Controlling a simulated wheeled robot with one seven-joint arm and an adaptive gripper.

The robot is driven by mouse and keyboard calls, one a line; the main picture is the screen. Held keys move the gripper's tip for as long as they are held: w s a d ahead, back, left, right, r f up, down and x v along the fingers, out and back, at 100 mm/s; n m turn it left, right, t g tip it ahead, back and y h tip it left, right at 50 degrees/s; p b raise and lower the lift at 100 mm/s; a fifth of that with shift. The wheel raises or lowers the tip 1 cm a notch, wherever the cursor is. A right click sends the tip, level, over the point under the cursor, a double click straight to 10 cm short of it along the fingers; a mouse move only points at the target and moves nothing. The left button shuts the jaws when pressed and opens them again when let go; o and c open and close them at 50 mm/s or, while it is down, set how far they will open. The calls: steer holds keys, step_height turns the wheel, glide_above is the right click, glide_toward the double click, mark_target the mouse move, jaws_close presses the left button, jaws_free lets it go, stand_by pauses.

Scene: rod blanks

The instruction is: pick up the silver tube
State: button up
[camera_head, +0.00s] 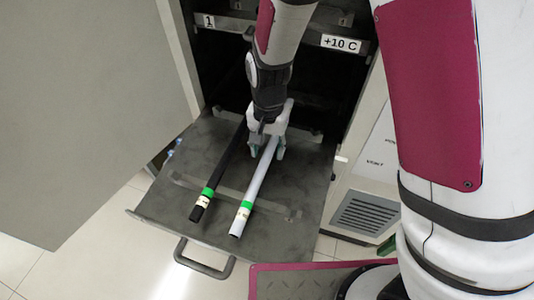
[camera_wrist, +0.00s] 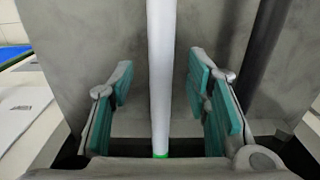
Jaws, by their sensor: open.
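The silver tube (camera_head: 257,183) is a pale grey rod with a green band and a printed label near its front end. It lies on a grey pull-out tray (camera_head: 290,228), beside a black tube (camera_head: 222,170) with similar markings. My gripper (camera_head: 268,152) is open over the far half of the silver tube. In the wrist view the silver tube (camera_wrist: 161,70) runs between the teal pads of my gripper (camera_wrist: 160,85), with a gap on each side. I cannot tell how far down the fingers reach. The black tube shows at the right (camera_wrist: 266,40).
The tray extends from a dark cabinet (camera_head: 325,85) and has a front handle (camera_head: 205,262). An open door panel (camera_head: 90,110) stands at the left. A vented cabinet panel (camera_head: 365,215) is at the right. The tray's front right area is clear.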

steer(key=shift+f, duration=0.9)
steer(key=shift+c, duration=0.4)
jaws_close()
steer(key=shift+r, duration=0.15)
